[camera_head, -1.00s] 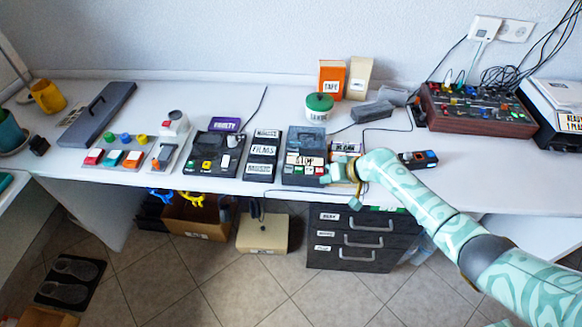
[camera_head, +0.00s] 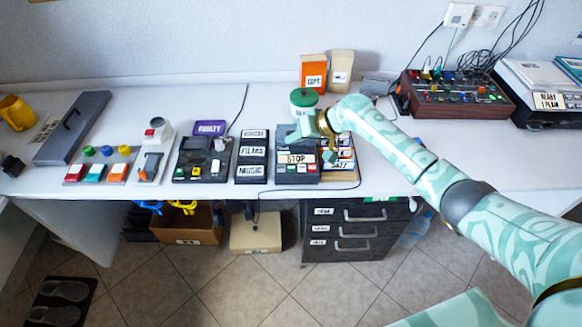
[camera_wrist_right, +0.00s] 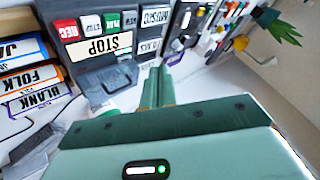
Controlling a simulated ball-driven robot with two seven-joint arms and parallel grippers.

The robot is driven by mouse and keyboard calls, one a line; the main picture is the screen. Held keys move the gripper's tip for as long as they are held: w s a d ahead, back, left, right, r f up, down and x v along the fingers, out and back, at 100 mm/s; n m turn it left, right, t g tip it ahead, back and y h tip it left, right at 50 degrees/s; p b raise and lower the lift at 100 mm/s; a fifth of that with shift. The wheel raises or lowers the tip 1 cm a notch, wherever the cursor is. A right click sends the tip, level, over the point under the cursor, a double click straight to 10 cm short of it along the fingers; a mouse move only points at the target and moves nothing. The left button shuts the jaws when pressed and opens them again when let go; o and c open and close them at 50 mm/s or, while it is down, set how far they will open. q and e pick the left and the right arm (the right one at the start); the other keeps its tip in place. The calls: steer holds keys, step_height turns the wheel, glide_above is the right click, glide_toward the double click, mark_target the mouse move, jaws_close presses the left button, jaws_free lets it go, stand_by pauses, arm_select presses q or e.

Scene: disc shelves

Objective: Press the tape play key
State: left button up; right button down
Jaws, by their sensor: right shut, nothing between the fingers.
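The dark grey tape player (camera_head: 284,178) stands on the white desk near its front edge, with a white STOP label across it. In the right wrist view the tape player (camera_wrist_right: 122,76) appears upside down. A red key (camera_wrist_right: 67,30) marked REC, a white key (camera_wrist_right: 90,24) and a green key (camera_wrist_right: 112,20), whose lettering looks like PLAY, sit in a row beyond the STOP label. My right gripper (camera_head: 300,134) is shut and empty, above the rear part of the player. Its fingertips (camera_wrist_right: 158,75) appear apart from the keys. My left gripper is out of view.
A mixer (camera_head: 455,100) is farther right.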

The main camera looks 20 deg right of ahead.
steer(key=b, duration=0.6)
glide_above(295, 169)
step_height(295, 169, down, 7)
steer(key=shift+r, duration=0.1)
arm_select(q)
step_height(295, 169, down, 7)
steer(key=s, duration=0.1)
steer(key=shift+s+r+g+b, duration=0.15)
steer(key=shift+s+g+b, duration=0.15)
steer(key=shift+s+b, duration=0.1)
arm_select(e)
steer(key=shift+f, duration=0.9)
steer(key=shift+f, duration=0.1)
steer(key=shift+f, duration=0.3)
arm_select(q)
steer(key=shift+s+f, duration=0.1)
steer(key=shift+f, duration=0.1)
arm_select(e)
steer(key=shift+f, duration=0.4)
stand_by(0.6)
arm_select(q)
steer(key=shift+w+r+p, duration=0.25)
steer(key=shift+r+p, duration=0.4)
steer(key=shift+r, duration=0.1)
arm_select(e)
steer(key=shift+r, duration=0.85)
